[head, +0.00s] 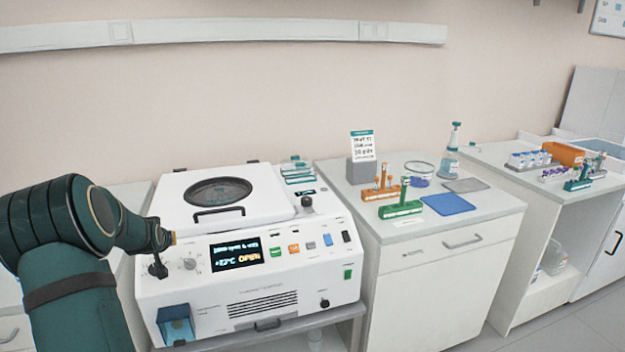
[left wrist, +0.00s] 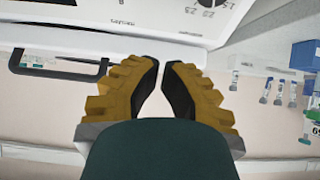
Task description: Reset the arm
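My left arm comes in from the left in the head view. Its gripper (head: 170,240) is at the front left of a white lab machine, near the panel's left end. In the left wrist view the gripper (left wrist: 161,66) has yellow ribbed fingers with black pads. Their tips nearly meet, with a thin gap and nothing visible held. My right arm and gripper are not in view. The white machine (head: 262,305) has a lid (head: 165,205) with a round dark window and a handle. The lid looks down. The screen (head: 236,254) shows lit text.
A cabinet (head: 430,290) to the right carries an orange rack (head: 381,194), a green rack (head: 400,210), a blue pad (head: 448,204), a glass dish (head: 419,172) and a bottle (head: 451,155). Another bench further right holds tube racks and an orange box (head: 563,153).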

